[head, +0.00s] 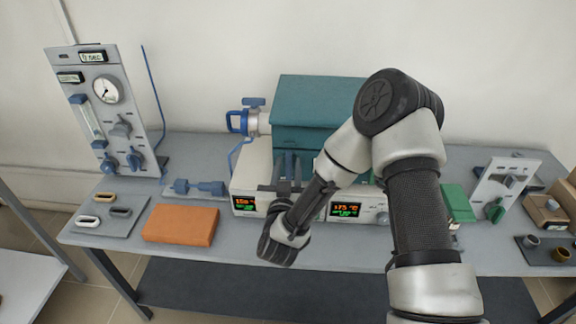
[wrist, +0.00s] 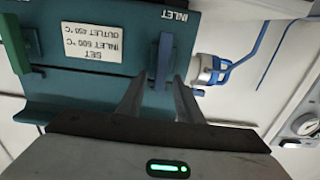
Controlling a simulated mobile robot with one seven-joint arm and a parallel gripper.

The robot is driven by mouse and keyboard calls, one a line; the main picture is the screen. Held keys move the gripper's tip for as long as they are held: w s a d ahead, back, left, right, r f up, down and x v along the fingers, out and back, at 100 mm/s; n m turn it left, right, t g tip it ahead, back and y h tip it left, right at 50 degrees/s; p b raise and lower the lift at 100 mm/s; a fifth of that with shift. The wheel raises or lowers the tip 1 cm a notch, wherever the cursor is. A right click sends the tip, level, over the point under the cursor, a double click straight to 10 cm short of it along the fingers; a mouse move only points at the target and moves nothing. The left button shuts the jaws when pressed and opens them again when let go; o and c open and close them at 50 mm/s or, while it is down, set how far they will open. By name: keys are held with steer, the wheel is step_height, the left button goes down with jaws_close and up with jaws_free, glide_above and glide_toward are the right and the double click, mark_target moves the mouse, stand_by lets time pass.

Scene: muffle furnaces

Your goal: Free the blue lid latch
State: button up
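The blue latch (wrist: 163,60) is an upright bar on the teal furnace lid (wrist: 105,80), under the INLET lettering in the wrist view. My gripper (wrist: 160,82) is open, with one finger on each side of the latch's near end. I cannot tell whether either finger touches it. A green latch (wrist: 18,45) sits at the left edge of the wrist view. In the head view, my gripper (head: 287,168) is at the front of the teal furnace (head: 305,100), and I cannot make out the blue latch there.
A blue-handled fitting (head: 246,120) is on the furnace's left side. An orange block (head: 181,224), a tray (head: 128,222) with small handles, and a gauge panel (head: 105,110) stand left. A green-knobbed panel (head: 500,190) stands right. Two lit displays (head: 345,210) face the front.

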steer(key=shift+w, duration=0.1)
jaws_close()
steer(key=shift+b, duration=0.3)
steer(key=m+b, duration=0.3)
steer(key=d+m+b, duration=0.1)
steer(key=shift+f+m+b, duration=0.3)
steer(key=m+b, duration=0.4)
steer(key=d+f+m+b, duration=0.1)
steer(key=m+b, duration=0.3)
steer(key=b, duration=0.1)
steer(key=f+m+b, duration=0.1)
steer(key=m+b, duration=0.4)
steer(key=shift+d, duration=0.2)
steer(key=shift+r+m, duration=0.1)
steer(key=shift+m, duration=0.2)
